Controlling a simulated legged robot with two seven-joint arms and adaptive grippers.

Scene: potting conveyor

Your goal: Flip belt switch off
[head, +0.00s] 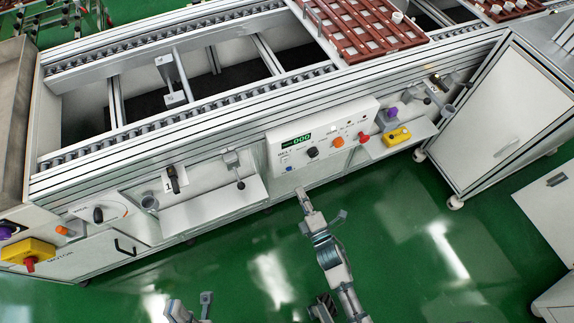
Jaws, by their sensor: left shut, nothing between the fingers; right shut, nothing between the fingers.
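The belt control panel (322,137) is a white box on the front of the conveyor, with a green display (296,139) and a label that seems to read BELT. Below the label is a small switch-like part (286,161), too small to tell its position. A black knob (312,152) and an orange button (337,142) sit to its right. My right gripper (303,193) is shut and empty, just below the panel's lower left part; I cannot tell whether it touches anything. My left gripper (190,309) is low at the bottom edge, shut, empty and far from the panel.
A yellow box with a red knob (28,252) is at the far left. Another yellow box (396,137) sits on a shelf right of the panel. A lever (236,167) stands left of it. A brown tray (372,35) lies on the conveyor. The green floor (430,235) is open.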

